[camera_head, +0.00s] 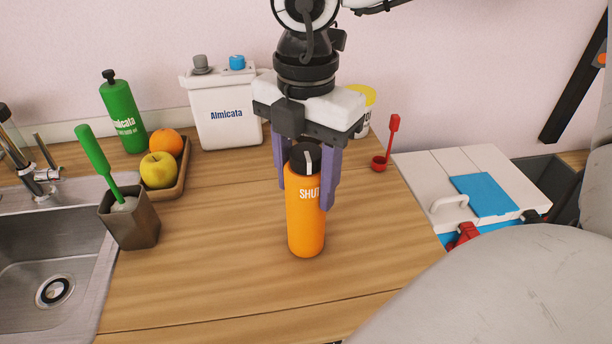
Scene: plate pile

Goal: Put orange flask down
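The orange flask (306,220) stands upright in the middle of the wooden counter, with a dark cap and white lettering on its side. Its base appears to be on or very close to the counter; I cannot tell for certain whether it touches. My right gripper (308,184) points down from above, its two purple fingers on either side of the flask's upper part. The fingers appear shut on the flask, and the right finger covers part of the lettering. My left gripper is not in view.
A white canister (226,115) stands behind. To the left are a green bottle (123,115), a wooden tray (178,176) with fruit, a brush holder (130,221) and a sink (50,265). A red scoop (384,150) and a white-lidded cooler (470,180) are right. Counter in front is clear.

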